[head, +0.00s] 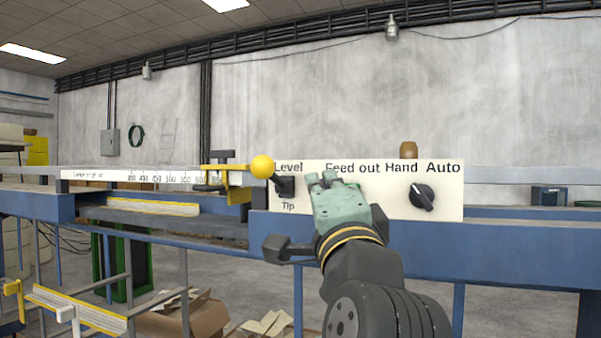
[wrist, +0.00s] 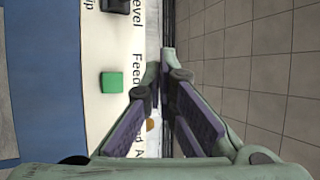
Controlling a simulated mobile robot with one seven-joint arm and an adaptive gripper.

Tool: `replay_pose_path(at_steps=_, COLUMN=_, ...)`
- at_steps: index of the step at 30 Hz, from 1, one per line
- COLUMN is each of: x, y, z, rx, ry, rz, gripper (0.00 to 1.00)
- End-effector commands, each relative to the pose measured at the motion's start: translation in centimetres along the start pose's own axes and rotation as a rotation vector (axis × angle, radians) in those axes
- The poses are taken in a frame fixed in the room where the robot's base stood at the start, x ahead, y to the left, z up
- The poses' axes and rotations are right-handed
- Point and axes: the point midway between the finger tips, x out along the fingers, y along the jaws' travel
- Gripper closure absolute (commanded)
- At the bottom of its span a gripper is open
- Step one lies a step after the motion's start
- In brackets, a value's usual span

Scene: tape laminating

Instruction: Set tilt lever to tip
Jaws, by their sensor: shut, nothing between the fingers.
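The tilt lever has a yellow ball knob (head: 262,167) and a black base (head: 286,187) on the white control panel (head: 444,198). The knob sits up and to the left of the base, at the height of the "Level" label; the "Tip" label is below the base. Part of the black base also shows at the top edge of the wrist view (wrist: 115,5). My gripper (head: 323,180) is shut and empty, right of the lever and apart from it, in front of the panel under "Feed out". Its fingertips come together in the wrist view (wrist: 167,62).
A green button (wrist: 111,82) shows on the panel in the wrist view. A black rotary knob (head: 422,196) is right of my gripper. A yellow stop (head: 235,185) and a measuring rail (head: 110,176) lie left of the lever. The blue machine beam (head: 500,235) runs below.

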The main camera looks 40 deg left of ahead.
Motion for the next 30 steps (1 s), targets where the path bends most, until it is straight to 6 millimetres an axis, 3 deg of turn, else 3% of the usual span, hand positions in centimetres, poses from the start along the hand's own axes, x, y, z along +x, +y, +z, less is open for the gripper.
replay_pose_path(at_steps=5, x=2.4, y=-0.2, z=0.0, rx=-0.001, ry=-0.002, rz=0.003, gripper=1.0)
replay_pose_path(at_steps=16, x=10.3, y=-0.2, z=0.0, rx=0.0, ry=-0.003, rz=0.003, gripper=1.0)
replay_pose_path(at_steps=21, x=8.9, y=-0.1, z=2.7, rx=0.0, ry=-0.003, rz=-0.001, gripper=1.0)
replay_pose_path(at_steps=30, x=8.4, y=0.0, z=3.8, rx=-0.001, ry=0.0, rz=-0.001, gripper=1.0)
